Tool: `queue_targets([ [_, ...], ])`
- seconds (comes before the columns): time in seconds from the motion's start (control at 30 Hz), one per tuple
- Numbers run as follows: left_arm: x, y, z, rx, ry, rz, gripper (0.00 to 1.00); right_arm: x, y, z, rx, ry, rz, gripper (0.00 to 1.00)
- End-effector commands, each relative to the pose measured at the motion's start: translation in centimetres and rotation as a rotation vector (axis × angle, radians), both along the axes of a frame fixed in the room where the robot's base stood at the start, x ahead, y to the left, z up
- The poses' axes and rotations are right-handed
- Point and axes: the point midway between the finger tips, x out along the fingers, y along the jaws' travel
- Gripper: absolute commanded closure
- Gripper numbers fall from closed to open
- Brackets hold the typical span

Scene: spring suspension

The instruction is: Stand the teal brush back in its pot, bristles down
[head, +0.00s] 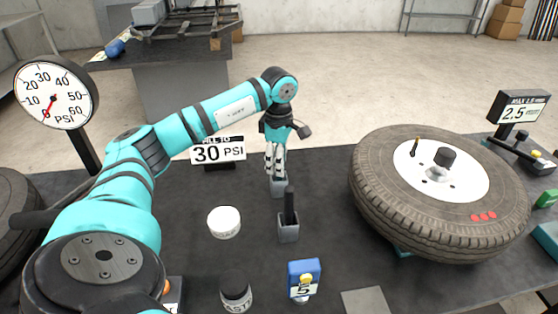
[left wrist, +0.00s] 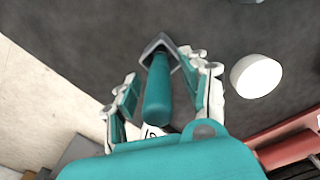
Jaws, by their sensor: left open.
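My left gripper (head: 276,162) points down over a small grey pot (head: 279,187) on the dark bench. In the left wrist view the teal brush (left wrist: 157,95) shows as a thick teal handle between the fingers of my left gripper (left wrist: 160,80). The fingers are open, with a gap on both sides of the handle. The handle's far end meets the grey square pot (left wrist: 158,41), and the brush looks to be standing in it. The bristles are hidden. In the head view the fingers cover the brush. My right gripper is not in view.
A white lidded tub (head: 224,222), a dark jar (head: 236,294) and a blue box (head: 304,278) are nearby. A large tyre (head: 380,205) lies right; a 30 PSI sign (head: 218,150) stands left.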

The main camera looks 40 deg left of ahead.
Motion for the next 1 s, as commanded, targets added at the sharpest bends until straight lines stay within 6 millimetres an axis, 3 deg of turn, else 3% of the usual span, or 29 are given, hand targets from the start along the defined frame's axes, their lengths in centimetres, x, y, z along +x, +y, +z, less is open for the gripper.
queue_targets([
  [0.17, 0.0, 0.0, 2.6, -0.001, -0.006, 0.000, 0.54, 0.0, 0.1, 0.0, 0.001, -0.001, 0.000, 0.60],
  [0.4, 0.0, -0.1, 7.8, -0.002, -0.006, 0.000, 0.54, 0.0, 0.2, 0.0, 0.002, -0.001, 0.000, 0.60],
  [0.6, -0.2, -0.2, 10.8, 0.000, -0.003, -0.001, 0.54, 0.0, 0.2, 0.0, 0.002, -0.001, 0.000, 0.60],
  [1.0, -0.3, -0.1, 11.8, -0.001, 0.000, 0.000, 0.54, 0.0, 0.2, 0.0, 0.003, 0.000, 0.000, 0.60],
])
